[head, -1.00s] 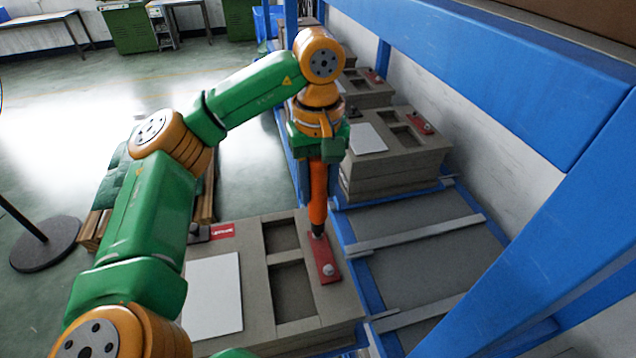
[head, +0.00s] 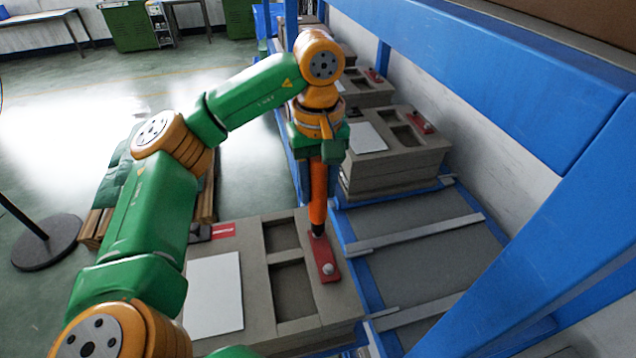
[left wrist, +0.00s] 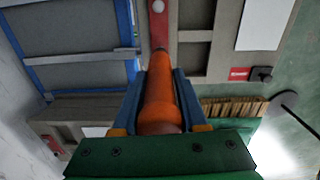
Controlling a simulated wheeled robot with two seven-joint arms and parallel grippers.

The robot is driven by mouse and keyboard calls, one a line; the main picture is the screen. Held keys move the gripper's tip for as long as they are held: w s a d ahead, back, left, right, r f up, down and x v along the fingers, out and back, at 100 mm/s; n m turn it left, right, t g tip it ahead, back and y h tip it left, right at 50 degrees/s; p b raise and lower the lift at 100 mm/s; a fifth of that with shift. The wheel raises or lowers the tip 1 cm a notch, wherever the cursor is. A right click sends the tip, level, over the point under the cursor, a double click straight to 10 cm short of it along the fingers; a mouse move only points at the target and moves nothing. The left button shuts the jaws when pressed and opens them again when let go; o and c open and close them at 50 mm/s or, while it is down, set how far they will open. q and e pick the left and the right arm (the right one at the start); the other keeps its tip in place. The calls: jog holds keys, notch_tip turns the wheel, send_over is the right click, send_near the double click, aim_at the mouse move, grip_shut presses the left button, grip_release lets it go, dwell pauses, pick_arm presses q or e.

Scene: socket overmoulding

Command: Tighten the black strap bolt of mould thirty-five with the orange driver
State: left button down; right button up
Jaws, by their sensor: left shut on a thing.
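My left gripper (head: 318,158) is shut on the orange driver (head: 318,190), which points down, nearly upright. The driver's dark tip is at the far end of the red strap (head: 325,262) on the near mould (head: 335,315); I cannot tell whether it is seated on a bolt there. A pale bolt shows at the strap's near end. In the left wrist view the driver (left wrist: 160,105) lies between the two blue-grey fingers, and the red strap (left wrist: 158,35) runs beyond it. The black strap (head: 199,233) is at the mould's left, beside a red label (head: 223,230) too small to read. My right gripper is out of view.
Other grey moulds (head: 395,165) stand farther along the blue rack (head: 350,225). Bare grey shelf (head: 420,255) lies right of the near mould. A blue beam (head: 480,75) crosses above right. A pallet (head: 95,225) and a round-based stand (head: 45,245) are on the left floor.

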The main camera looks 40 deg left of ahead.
pick_arm(q)
jog(key=shift+f+b, duration=0.65)
jog(key=shift+f, duration=0.2)
dwell(1.0)
jog(key=shift+s+f, duration=0.15)
jog(key=shift+f, duration=0.25)
dwell(1.2)
jog(key=shift+r+p, duration=0.65)
jog(key=shift+r, duration=0.25)
notch_tip(320, 180, up, 3)
jog(key=p, duration=0.3)
jog(key=shift+r, duration=0.2)
